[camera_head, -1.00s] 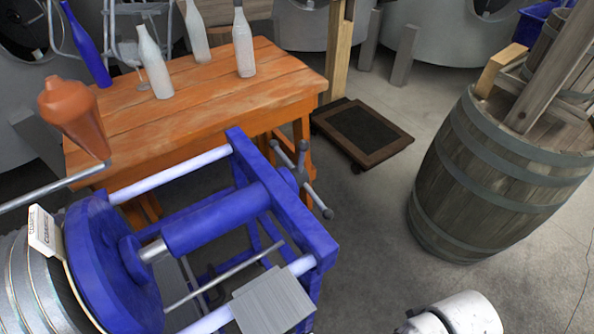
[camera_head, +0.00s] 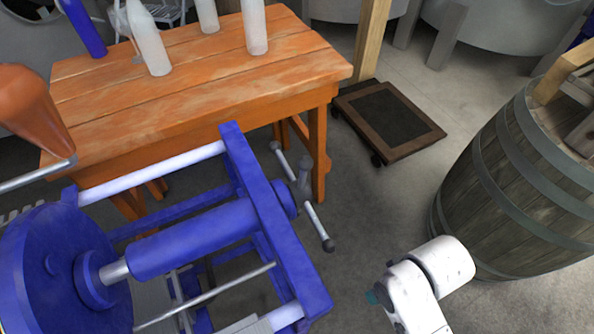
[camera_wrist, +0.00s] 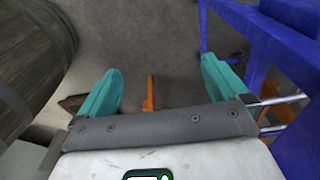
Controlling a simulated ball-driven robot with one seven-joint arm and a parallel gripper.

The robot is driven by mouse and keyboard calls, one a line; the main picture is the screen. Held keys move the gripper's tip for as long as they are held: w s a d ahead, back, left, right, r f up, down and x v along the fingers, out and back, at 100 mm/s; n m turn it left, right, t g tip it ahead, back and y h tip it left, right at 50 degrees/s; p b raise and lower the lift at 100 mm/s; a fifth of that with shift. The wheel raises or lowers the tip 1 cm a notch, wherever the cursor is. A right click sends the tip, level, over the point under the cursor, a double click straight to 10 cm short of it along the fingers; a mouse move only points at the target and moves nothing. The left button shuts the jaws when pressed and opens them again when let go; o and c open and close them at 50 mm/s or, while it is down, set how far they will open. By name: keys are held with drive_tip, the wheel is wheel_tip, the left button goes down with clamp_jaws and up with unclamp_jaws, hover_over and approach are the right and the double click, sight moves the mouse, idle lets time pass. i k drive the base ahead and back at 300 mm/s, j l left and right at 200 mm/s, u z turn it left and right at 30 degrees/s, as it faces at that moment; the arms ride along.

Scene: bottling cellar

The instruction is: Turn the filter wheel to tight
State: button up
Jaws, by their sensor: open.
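The filter is a blue frame press (camera_head: 200,240) with a central blue cylinder. The filter wheel (camera_head: 304,184) is a grey hub with long bar handles at the press's right end. One bar slopes down right to a dark knob. My white arm is at the lower right of the head view. A bit of teal on it (camera_head: 372,297) shows below and right of the wheel, apart from it. In the wrist view my gripper (camera_wrist: 162,66) has two teal fingers spread wide with nothing held. The blue frame (camera_wrist: 275,35) is to their right; I cannot make out the wheel there.
An orange wooden table (camera_head: 190,75) with several bottles stands behind the press. A low dark wheeled platform (camera_head: 388,117) is on the floor beyond. A large barrel (camera_head: 520,190) stands at right. Grey floor is clear between wheel and barrel.

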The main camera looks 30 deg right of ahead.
sight(299, 191)
drive_tip(key=i+l+z, duration=0.2)
drive_tip(key=l, duration=0.35)
drive_tip(key=i+l+z, duration=0.25)
drive_tip(key=i+l, duration=0.2)
